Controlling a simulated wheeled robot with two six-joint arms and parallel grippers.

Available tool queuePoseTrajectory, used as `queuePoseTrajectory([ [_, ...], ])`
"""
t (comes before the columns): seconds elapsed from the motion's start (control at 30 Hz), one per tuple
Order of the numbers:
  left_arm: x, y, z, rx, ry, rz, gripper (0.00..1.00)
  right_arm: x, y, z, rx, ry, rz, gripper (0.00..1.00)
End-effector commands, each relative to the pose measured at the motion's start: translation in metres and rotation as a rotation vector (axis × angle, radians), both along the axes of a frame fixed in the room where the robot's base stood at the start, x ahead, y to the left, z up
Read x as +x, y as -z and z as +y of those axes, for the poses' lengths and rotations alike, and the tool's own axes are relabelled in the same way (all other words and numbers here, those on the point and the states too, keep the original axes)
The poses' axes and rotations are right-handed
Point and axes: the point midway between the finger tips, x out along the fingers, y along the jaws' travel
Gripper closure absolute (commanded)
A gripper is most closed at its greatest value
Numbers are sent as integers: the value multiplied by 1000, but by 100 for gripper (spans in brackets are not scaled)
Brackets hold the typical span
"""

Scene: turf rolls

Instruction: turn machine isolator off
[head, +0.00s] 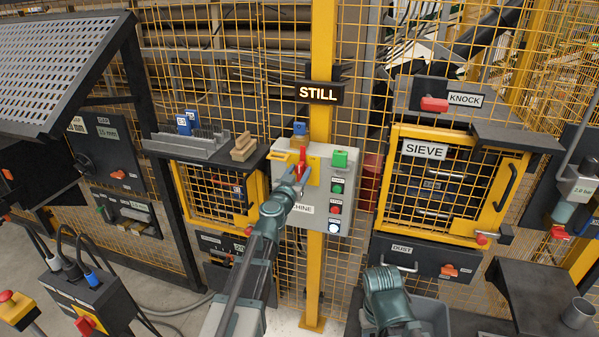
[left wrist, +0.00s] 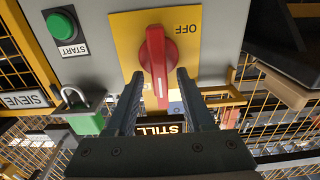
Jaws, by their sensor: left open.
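The machine isolator (head: 318,215) is a grey box on the yellow post. Its red rotary handle (head: 302,158) sits on a yellow plate and also shows in the left wrist view (left wrist: 156,55). The handle's white-marked end points up toward the STILL sign in the head view. The OFF mark (left wrist: 187,29) is beside its other end. My left gripper (head: 293,182) is open in front of the handle; in the left wrist view its fingers (left wrist: 159,76) stand either side of the handle's marked end, with gaps visible. Part of the lettering is hidden.
A green START button (left wrist: 62,22) is close by.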

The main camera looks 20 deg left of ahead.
Motion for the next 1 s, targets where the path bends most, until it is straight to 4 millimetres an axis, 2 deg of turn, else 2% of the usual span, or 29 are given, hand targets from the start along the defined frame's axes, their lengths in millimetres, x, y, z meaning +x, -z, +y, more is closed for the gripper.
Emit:
queuePoseTrajectory([
  [0.07,0,0,0,0,0,0,48,0,0,0,0,0,0,50],
  [0.37,0,0,0,0,0,0,100,0,0,0,0,0,0,50],
  [0.77,0,0,1,-19,0,1,100,0,0,0,0,0,0,50],
  [1.0,0,0,3,-138,-1,4,100,0,1,0,0,0,0,50],
])
